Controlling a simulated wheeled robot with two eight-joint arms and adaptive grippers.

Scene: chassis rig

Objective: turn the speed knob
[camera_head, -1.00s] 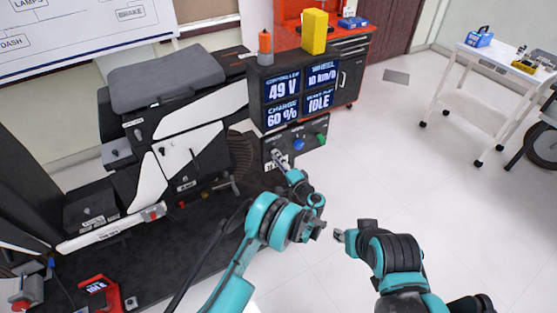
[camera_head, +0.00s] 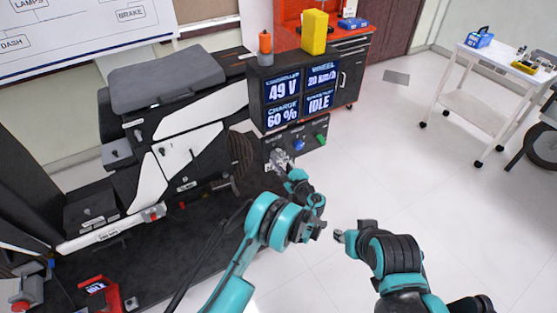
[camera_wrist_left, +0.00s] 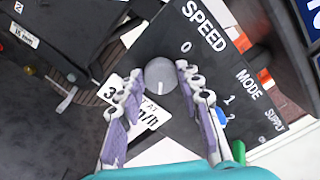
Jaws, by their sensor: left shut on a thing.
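The grey speed knob (camera_wrist_left: 160,74) sits on the dark control panel (camera_wrist_left: 190,40) below the word SPEED, with a pale pointer line on its face. My left gripper (camera_head: 278,158) is at the panel's left end in the head view. In the left wrist view its two fingers stand on either side of the knob, shut on it. In the head view the gripper hides the knob. The display block (camera_head: 256,100) above reads 49 V, 60 %, IDLE and what looks like 20 km/h. My right gripper (camera_head: 342,236) is away from the panel, its opening unclear.
A blue mode knob (camera_head: 299,144) and a green supply knob (camera_head: 320,138) are to the right on the panel. A white label (camera_wrist_left: 150,112) with km/h is partly covered by my fingers. The chassis rig (camera_head: 190,150) stands left.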

